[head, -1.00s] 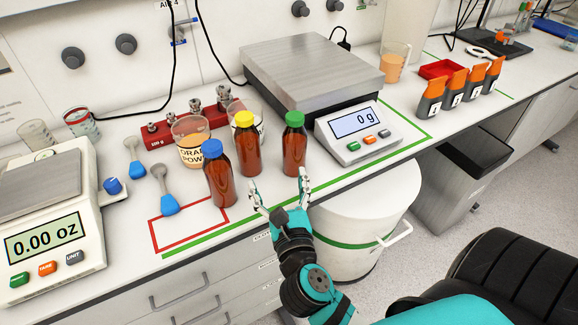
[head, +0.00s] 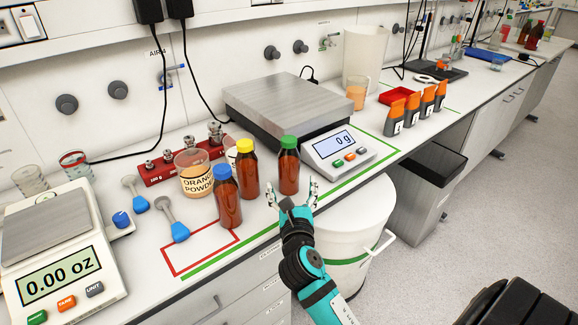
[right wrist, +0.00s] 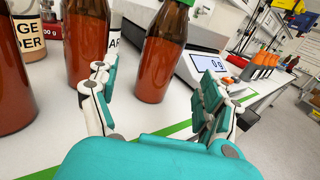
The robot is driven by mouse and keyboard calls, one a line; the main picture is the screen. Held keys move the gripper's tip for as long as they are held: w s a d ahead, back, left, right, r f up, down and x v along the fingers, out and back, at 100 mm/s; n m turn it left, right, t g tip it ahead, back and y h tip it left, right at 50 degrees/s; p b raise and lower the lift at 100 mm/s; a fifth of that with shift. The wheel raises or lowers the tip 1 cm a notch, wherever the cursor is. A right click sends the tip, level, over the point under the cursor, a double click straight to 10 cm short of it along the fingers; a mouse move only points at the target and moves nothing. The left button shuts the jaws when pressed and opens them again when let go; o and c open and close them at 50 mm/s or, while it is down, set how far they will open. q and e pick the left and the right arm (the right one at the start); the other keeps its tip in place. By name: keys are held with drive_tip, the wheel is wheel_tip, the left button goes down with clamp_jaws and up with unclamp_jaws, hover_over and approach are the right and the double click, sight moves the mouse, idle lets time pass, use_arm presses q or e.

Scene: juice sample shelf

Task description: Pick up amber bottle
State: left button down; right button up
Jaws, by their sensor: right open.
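Three amber bottles stand upright in a group on the bench. The blue-capped bottle (head: 227,198) is nearest the red outlined square, the yellow-capped bottle (head: 246,171) is behind it, and the green-capped bottle (head: 288,168) is at the right. My right gripper (head: 292,192) is open and empty at the bench's front edge, just in front of the green-capped bottle. In the right wrist view the green-capped bottle (right wrist: 160,55) stands ahead, between the spread fingers (right wrist: 158,95) and apart from them. The yellow-capped bottle (right wrist: 87,40) is beyond the left finger. My left gripper is not in view.
A scale reading 0 g (head: 343,146) stands right of the bottles. A beaker of orange powder (head: 196,178) and a red weight block (head: 160,171) are behind them. Another scale (head: 66,262) is at left. A white bin (head: 345,215) stands below the bench edge.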

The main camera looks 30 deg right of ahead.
sight(290, 176)
drive_tip(key=x, duration=0.8)
drive_tip(key=shift+f, duration=0.3)
drive_tip(key=shift+s, duration=0.15)
drive_tip(key=shift+c, duration=1)
drive_tip(key=c, duration=1.1)
drive_tip(key=shift+c, duration=1)
drive_tip(key=shift+r, duration=0.15)
